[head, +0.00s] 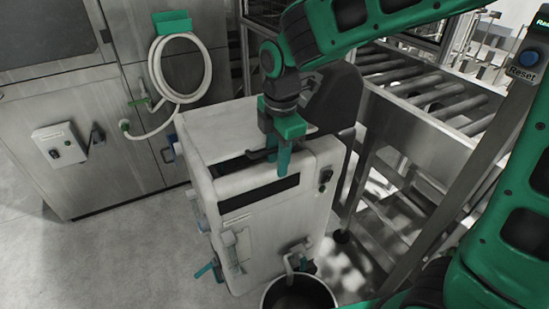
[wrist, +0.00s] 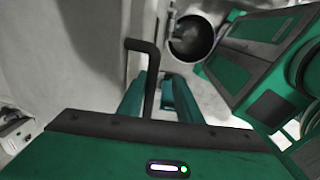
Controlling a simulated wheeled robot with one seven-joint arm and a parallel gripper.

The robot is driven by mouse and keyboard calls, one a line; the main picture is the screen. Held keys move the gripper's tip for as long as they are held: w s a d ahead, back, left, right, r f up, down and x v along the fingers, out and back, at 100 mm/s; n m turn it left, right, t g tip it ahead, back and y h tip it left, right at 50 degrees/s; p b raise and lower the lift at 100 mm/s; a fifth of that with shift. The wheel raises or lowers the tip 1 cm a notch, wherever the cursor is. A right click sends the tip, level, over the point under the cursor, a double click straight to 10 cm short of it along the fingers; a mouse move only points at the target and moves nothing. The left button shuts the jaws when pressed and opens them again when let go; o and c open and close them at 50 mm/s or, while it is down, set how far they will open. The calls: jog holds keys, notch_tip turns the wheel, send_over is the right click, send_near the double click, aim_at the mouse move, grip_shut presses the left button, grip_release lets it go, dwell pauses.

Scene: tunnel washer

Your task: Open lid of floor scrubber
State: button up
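The floor scrubber (head: 262,225) is a pale, boxy machine standing upright in the middle of the head view. Its white lid (head: 215,128) forms the top, with a dark slot (head: 262,190) below its front edge. My gripper (head: 281,165) points down over the front of the lid. In the wrist view, a dark bent handle (wrist: 147,62) runs down between the two green fingers of my gripper (wrist: 157,92), closer to the left one. The fingers are apart. Whether a finger touches the handle cannot be told. The handle's lower end is hidden behind my gripper body.
A dark round bucket (head: 300,292) stands in front of the scrubber. A roller conveyor (head: 425,95) is close on the right. A grey cabinet (head: 75,125) with a coiled hose (head: 158,72) stands behind left. The floor (head: 120,255) at front left is clear.

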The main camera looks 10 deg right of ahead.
jog(key=shift+o, duration=0.4)
jog(key=shift+s+r, duration=0.3)
jog(key=shift+r, duration=0.5)
jog(key=shift+s+r, duration=0.3)
jog(key=shift+r, duration=0.45)
jog(key=o, duration=0.3)
jog(key=shift+w+a+r, duration=0.1)
jog(key=shift+r, duration=1.4)
jog(key=shift+w+r, duration=0.1)
jog(key=shift+r, duration=1.6)
jog(key=c, duration=0.3)
jog(key=shift+r, duration=0.35)
jog(key=shift+c, duration=0.4)
jog(key=shift+w+r, duration=0.15)
jog(key=shift+r, duration=1.35)
